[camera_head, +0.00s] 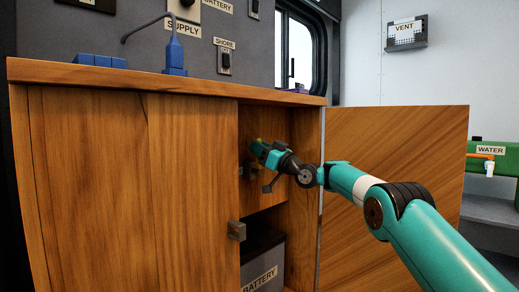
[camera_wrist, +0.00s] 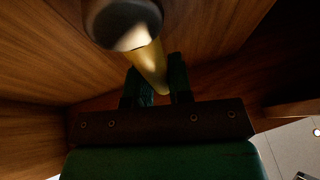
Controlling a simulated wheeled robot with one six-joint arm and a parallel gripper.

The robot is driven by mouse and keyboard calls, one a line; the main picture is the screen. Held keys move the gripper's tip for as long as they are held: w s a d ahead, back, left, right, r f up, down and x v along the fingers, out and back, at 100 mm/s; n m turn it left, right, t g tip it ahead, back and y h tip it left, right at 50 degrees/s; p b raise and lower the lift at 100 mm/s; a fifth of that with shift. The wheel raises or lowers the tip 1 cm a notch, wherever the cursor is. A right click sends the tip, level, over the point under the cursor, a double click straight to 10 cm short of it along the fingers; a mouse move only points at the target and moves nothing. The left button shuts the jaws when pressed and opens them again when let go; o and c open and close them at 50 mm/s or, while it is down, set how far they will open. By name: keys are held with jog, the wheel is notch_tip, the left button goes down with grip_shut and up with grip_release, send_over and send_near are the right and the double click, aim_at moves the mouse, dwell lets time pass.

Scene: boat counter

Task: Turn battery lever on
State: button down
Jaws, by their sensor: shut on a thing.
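The battery lever (camera_wrist: 148,62) is a yellow bar that sticks out from a dark round hub (camera_wrist: 122,18) in the wrist view. My gripper (camera_wrist: 158,82) has its two dark green fingers on either side of the lever's end and is shut on it. In the head view my gripper (camera_head: 264,150) reaches into the open cabinet compartment, near its inner back panel. Only a small yellow bit of the lever shows there, beside the fingertips. The rest of the lever and its hub are hidden or too small to tell in that view.
The cabinet door (camera_head: 395,150) stands open to the right, behind my arm. A grey battery box (camera_head: 262,258) sits low in the compartment. The closed wooden front (camera_head: 130,190) is on the left, with the wooden counter top (camera_head: 180,84) above. Compartment walls surround my gripper closely.

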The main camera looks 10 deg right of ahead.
jog(key=c, duration=1)
grip_release()
jog(key=shift+c, duration=0.2)
jog(key=shift+s, duration=0.1)
jog(key=b+v, duration=0.3)
jog(key=v, duration=1.4)
jog(key=shift+f+b, duration=0.25)
jog(key=shift+b, duration=0.1)
jog(key=shift+r, duration=0.1)
